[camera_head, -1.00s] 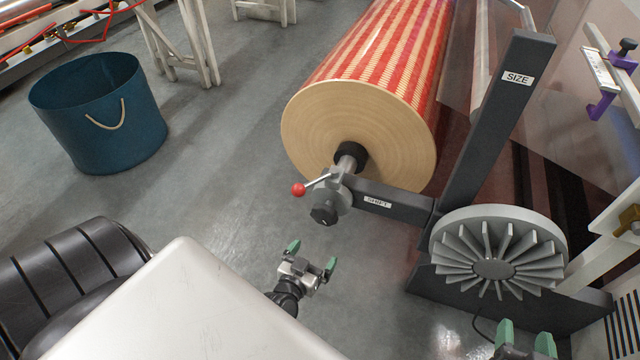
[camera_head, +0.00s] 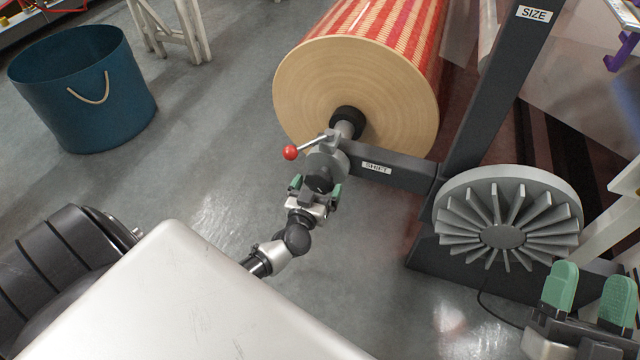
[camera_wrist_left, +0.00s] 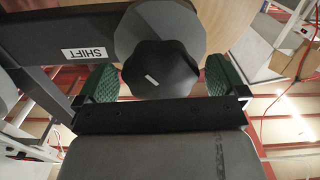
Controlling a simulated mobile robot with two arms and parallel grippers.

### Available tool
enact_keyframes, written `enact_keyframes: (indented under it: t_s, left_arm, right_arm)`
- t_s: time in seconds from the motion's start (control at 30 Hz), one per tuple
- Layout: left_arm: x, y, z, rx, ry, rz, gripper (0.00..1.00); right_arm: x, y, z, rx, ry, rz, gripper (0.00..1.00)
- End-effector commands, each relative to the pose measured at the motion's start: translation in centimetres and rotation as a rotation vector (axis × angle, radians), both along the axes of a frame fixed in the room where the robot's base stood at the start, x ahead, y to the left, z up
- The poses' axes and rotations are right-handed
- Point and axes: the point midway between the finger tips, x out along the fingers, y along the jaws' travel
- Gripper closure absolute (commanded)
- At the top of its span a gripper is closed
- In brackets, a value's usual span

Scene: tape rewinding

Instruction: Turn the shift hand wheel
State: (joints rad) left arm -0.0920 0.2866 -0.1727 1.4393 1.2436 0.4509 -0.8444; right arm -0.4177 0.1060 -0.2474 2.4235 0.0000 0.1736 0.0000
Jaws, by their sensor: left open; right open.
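The shift hand wheel is a small black lobed knob (camera_head: 319,181) on a grey round hub at the end of the dark bar labelled SHIFT (camera_head: 376,168). In the left wrist view the knob (camera_wrist_left: 160,70) fills the middle, with a white mark on its face. My left gripper (camera_head: 315,188) is open, its green fingers on either side of the knob. In the wrist view gaps seem to show between fingers and knob; contact is not clear. My right gripper (camera_head: 590,295) is open and empty at the lower right, in front of the large finned grey wheel (camera_head: 503,236).
A lever with a red ball (camera_head: 290,152) sticks out left, just above the knob. The big red-patterned roll (camera_head: 355,100) is behind it. An upright post labelled SIZE (camera_head: 500,70) rises at right. A blue bucket (camera_head: 85,100) stands at far left. Floor between is clear.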

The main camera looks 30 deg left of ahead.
Motion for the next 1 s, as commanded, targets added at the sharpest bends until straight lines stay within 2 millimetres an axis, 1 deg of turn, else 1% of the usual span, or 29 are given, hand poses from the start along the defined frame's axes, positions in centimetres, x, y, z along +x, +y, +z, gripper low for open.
enact_keyframes:
  t_s: [0.03, 0.2, 0.57, 0.6, 0.67, 0.7, 0.87, 1.0]
  left_arm:
    - [0.6, 0.1, -0.1, 0.001, -0.001, 0.0, 0.0]
    - [1.6, 0.4, -0.1, 0.0, 0.0, -0.001, 0.0]
    - [1.9, 0.4, 0.0, 0.001, 0.001, -0.001, 0.0]
    - [1.9, 0.4, 0.0, 0.001, 0.001, -0.001, 0.03]
    - [1.9, 0.4, 0.0, 0.001, 0.001, -0.001, 0.12]
    - [1.9, 0.4, 0.0, 0.001, 0.001, -0.001, 0.18]
    - [1.9, 0.4, 0.0, 0.001, 0.001, -0.001, 0.43]
    - [1.9, 0.4, 0.0, -0.004, 0.0, -0.001, 0.43]
  right_arm:
    - [-0.3, 0.0, 0.2, 0.011, -0.039, 0.003, 0.44]
    - [-1.1, -0.1, 1.2, 0.038, -0.13, 0.007, 0.44]
    - [-1.4, -0.1, 1.5, 0.046, -0.159, 0.008, 0.44]
    - [-1.4, -0.1, 1.5, 0.046, -0.158, 0.008, 0.44]
    - [-1.3, -0.1, 1.5, 0.046, -0.158, 0.008, 0.44]
    - [-1.3, -0.1, 1.5, 0.046, -0.158, 0.008, 0.44]
    - [-1.3, -0.1, 1.5, 0.046, -0.158, 0.008, 0.44]
    - [-1.3, -0.1, 1.5, 0.046, -0.158, 0.008, 0.44]
